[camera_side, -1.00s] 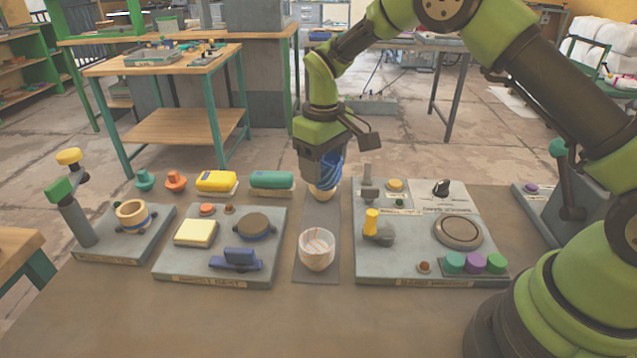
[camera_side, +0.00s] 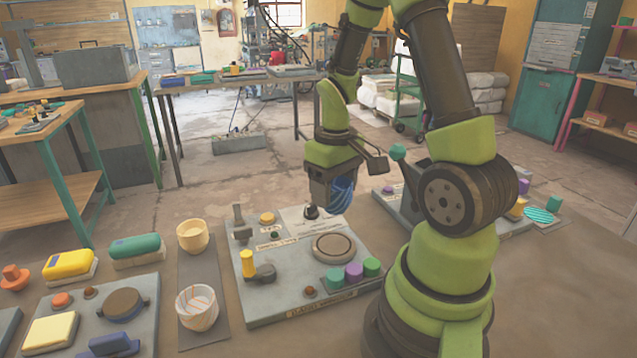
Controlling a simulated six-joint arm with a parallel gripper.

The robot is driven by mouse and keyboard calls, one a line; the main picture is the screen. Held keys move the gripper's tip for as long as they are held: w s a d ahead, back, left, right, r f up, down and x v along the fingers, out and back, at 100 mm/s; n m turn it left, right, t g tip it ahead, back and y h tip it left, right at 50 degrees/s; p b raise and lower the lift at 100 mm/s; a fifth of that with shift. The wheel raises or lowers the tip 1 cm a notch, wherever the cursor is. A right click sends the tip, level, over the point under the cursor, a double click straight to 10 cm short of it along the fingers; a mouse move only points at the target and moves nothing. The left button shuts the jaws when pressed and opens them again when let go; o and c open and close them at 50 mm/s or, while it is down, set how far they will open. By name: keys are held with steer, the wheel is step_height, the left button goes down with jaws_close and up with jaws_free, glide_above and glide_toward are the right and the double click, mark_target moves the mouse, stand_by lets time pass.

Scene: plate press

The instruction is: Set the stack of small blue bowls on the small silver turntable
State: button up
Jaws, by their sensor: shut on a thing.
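My gripper (camera_side: 332,192) points down and is shut on the stack of small blue bowls (camera_side: 341,196). The stack is blue with pale swirls and is partly hidden by the jaws. It is held above the back right part of a grey board with a round grey disc in a brown rim (camera_side: 333,247). I cannot tell for sure which thing is the small silver turntable; this disc looks round and flat, and nothing lies on it. My arm hides part of the board farther right.
Two bowls (camera_side: 197,307) stand on a dark strip at left. A teal striped disc (camera_side: 540,215) lies at far right.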

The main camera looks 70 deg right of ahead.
steer(key=shift+f, duration=3.5)
steer(key=shift+f, duration=0.6)
steer(key=o, duration=1.1)
steer(key=shift+c, duration=0.2)
step_height(320, 180, up, 10)
